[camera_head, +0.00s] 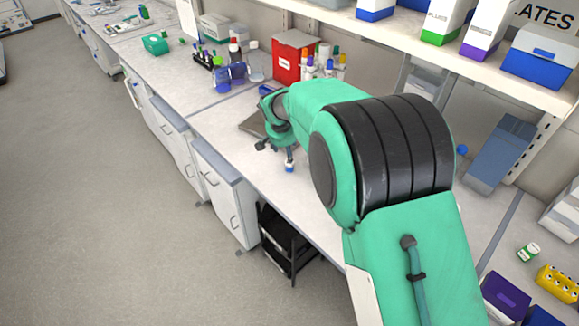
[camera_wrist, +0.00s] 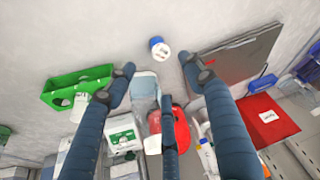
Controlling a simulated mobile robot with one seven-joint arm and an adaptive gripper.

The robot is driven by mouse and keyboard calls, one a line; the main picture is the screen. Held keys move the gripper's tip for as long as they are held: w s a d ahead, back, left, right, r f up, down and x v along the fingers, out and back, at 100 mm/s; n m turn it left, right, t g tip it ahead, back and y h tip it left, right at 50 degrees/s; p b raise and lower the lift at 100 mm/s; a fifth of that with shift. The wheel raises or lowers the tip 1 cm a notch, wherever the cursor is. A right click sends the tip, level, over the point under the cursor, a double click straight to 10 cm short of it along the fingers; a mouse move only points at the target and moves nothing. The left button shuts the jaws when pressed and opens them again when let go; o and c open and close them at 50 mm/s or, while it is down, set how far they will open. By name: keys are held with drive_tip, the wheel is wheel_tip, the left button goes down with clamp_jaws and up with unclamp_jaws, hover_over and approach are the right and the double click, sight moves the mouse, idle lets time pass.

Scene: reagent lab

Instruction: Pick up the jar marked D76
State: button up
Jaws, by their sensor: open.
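A small jar (camera_wrist: 158,48) with a blue part and a pale, marked face lies in the wrist view, just beyond my fingertips and between the two outer ones. Its marking is too small to read, so I cannot tell if it says D76. A small blue and white thing (camera_head: 289,168) under my gripper in the head view looks like the same jar. My gripper (camera_wrist: 157,72) is open, with its fingers spread and nothing between them. In the head view my gripper (camera_head: 276,149) is over the bench, partly hidden by my arm.
A dark flat plate (camera_wrist: 235,55) lies close to the right of the jar. A green rack (camera_wrist: 75,88) stands to the left. A red box (camera_head: 292,58), bottles and blue containers (camera_head: 230,76) stand farther back on the bench. A shelf (camera_head: 400,38) overhangs the back.

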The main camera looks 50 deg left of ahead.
hover_over(289, 166)
drive_tip(key=shift+s+f, duration=0.15)
drive_tip(key=shift+f, duration=1.85)
drive_tip(key=shift+s+f, duration=0.1)
drive_tip(key=shift+f, duration=1.85)
drive_tip(key=shift+b+x, duration=0.35)
drive_tip(key=shift+x, duration=2.2)
drive_tip(key=shift+c, duration=0.3)
drive_tip(key=c, duration=1.1)
